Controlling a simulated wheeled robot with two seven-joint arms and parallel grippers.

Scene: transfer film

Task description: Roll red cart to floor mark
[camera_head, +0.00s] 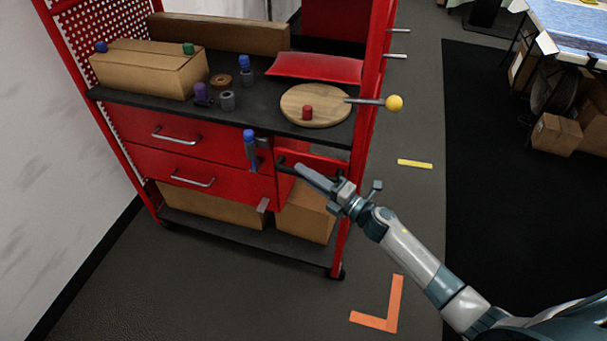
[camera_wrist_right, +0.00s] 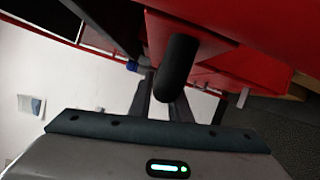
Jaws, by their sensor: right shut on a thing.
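The red cart (camera_head: 228,148) stands upright on the dark floor beside the white wall, with dark shelves, drawers and a perforated side panel. My right gripper (camera_head: 312,178) is shut on a black handle (camera_head: 283,165) at the cart's front right. In the right wrist view, this handle (camera_wrist_right: 177,68) sticks out from the cart's red body (camera_wrist_right: 240,28) between my fingers, which are partly hidden. An orange L-shaped floor mark (camera_head: 393,304) lies in front of the cart and to its right. A yellow floor strip (camera_head: 415,164) lies right of the cart. My left gripper is out of view.
The cart's top holds a cardboard box (camera_head: 148,70), a round wooden board (camera_head: 318,103) and several small pegs and rings. A yellow-knobbed rod (camera_head: 394,103) sticks out to the right. A black mat (camera_head: 500,170) and a table with boxes lie farther right.

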